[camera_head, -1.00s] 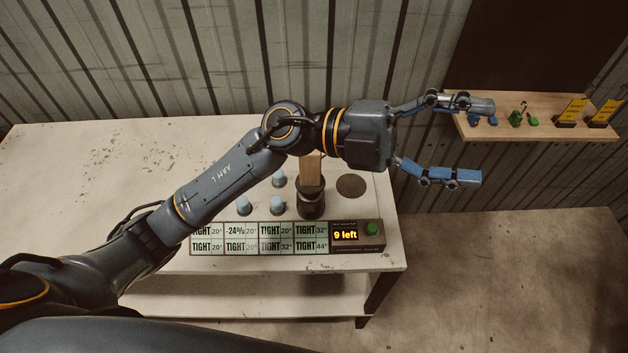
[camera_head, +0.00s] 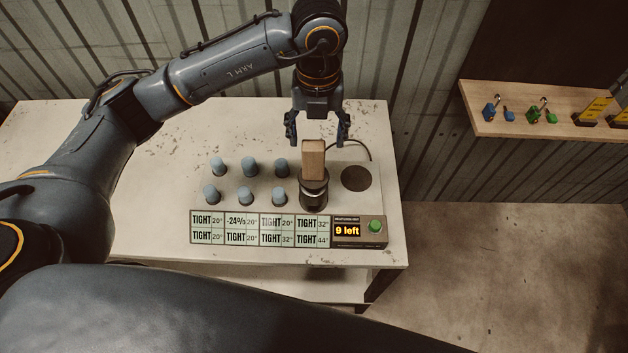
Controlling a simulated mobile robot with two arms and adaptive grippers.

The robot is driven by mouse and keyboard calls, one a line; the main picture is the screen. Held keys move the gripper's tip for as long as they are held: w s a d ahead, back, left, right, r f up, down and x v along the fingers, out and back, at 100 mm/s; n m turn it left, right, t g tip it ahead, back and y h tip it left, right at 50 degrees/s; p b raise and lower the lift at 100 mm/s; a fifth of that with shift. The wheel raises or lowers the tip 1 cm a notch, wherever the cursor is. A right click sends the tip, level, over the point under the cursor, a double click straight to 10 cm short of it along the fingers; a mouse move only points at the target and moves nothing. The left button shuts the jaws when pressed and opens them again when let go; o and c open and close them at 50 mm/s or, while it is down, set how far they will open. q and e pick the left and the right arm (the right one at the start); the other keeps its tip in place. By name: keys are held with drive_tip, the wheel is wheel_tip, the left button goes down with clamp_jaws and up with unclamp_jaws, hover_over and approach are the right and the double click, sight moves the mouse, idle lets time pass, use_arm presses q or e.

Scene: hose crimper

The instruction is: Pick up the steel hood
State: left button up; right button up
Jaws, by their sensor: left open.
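The steel hood seems to be the dark cylinder (camera_head: 314,196) with an upright wooden block handle (camera_head: 313,161) on top. It stands upright on the panel of the device on the table, left of a dark round disc (camera_head: 355,178). My left gripper (camera_head: 317,132) points down with its two fingers spread. In the picture it is just above the top of the wooden handle, and nothing is between the fingers. I cannot tell its exact height or whether it touches the handle. My right gripper is out of view.
Several blue-grey capped pegs (camera_head: 249,167) stand left of the cylinder. In front are a label board (camera_head: 260,230), a display reading "9 left" (camera_head: 347,230) and a green button (camera_head: 376,226). The white table (camera_head: 140,130) is mostly clear. A wooden wall shelf (camera_head: 530,120) holds small items.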

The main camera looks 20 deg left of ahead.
sight(314, 164)
use_arm(q)
wheel_tip(314, 164, down, 3)
drive_tip(key=shift+f+p, duration=0.15)
drive_tip(key=shift+p, duration=0.15)
drive_tip(key=shift+s+a+f+p, duration=0.1)
drive_tip(key=shift+s+f+p, duration=0.1)
drive_tip(key=shift+f+p, duration=0.35)
drive_tip(key=f+p, duration=0.1)
drive_tip(key=f, duration=0.2)
drive_tip(key=shift+s+a+f+p, duration=0.2)
drive_tip(key=shift+f+p, duration=0.05)
drive_tip(key=shift+p, duration=0.15)
drive_tip(key=shift+f, duration=0.45)
drive_tip(key=shift+w+d, duration=0.1)
clamp_jaws()
